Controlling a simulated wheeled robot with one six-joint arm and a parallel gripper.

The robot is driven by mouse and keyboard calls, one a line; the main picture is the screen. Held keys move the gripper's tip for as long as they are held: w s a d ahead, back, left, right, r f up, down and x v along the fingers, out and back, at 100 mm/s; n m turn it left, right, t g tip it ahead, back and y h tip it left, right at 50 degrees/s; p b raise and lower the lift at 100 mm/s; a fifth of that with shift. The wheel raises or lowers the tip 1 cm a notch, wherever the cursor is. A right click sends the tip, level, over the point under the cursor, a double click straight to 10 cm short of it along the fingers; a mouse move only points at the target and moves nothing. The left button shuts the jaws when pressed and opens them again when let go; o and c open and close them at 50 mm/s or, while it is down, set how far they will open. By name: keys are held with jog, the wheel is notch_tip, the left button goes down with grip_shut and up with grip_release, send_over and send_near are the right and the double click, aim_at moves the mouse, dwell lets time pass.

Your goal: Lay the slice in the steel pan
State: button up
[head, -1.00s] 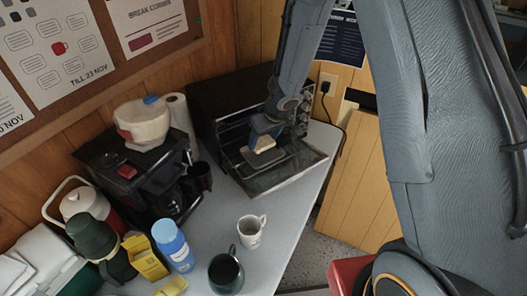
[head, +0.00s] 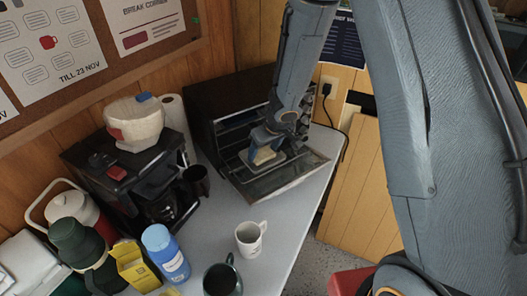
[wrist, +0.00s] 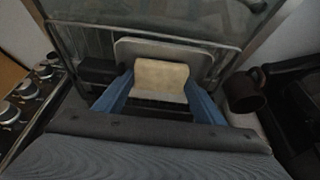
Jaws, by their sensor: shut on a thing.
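The slice (wrist: 160,80) is a pale, cream-coloured piece held between the two blue fingers of my gripper (wrist: 160,92). In the head view, my gripper (head: 266,146) is at the mouth of the open toaster oven, with the slice (head: 264,156) at its tips. The steel pan (wrist: 205,57) is a flat grey tray just beyond the slice in the wrist view, with its middle hidden by the slice. I cannot tell whether the slice touches the pan.
The dark toaster oven (head: 212,108) has its glass door (head: 290,178) lowered and a wire rack behind it. A coffee maker (head: 112,178) stands to its left. A white mug (head: 250,238) and a dark green mug (head: 222,278) stand on the counter in front. Bare counter (head: 290,212) lies to the right.

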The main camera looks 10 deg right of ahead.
jog(key=o, duration=0.7)
jog(key=shift+f, duration=0.1)
jog(key=shift+o, duration=0.2)
jog(key=s+d+r+m+t+h+p, duration=0.1)
jog(key=s+d+r+p, duration=0.25)
jog(key=r, duration=0.55)
jog(key=s+d+r+m+h+p, duration=0.15)
jog(key=d+r+p, duration=0.3)
jog(key=r, duration=0.45)
jog(key=s+d+r+m+g, duration=0.1)
jog(key=s+d+r, duration=0.1)
jog(key=s, duration=0.6)
jog(key=s+d+r+m+g, duration=0.1)
jog(key=s+r, duration=0.3)
jog(key=s, duration=0.5)
jog(key=shift+s+d+m+p, duration=0.25)
jog(key=shift+d+m+p, duration=0.05)
jog(key=shift+d+m, duration=0.15)
jog(key=shift+s+r+y, duration=0.1)
jog(key=shift+y, duration=0.15)
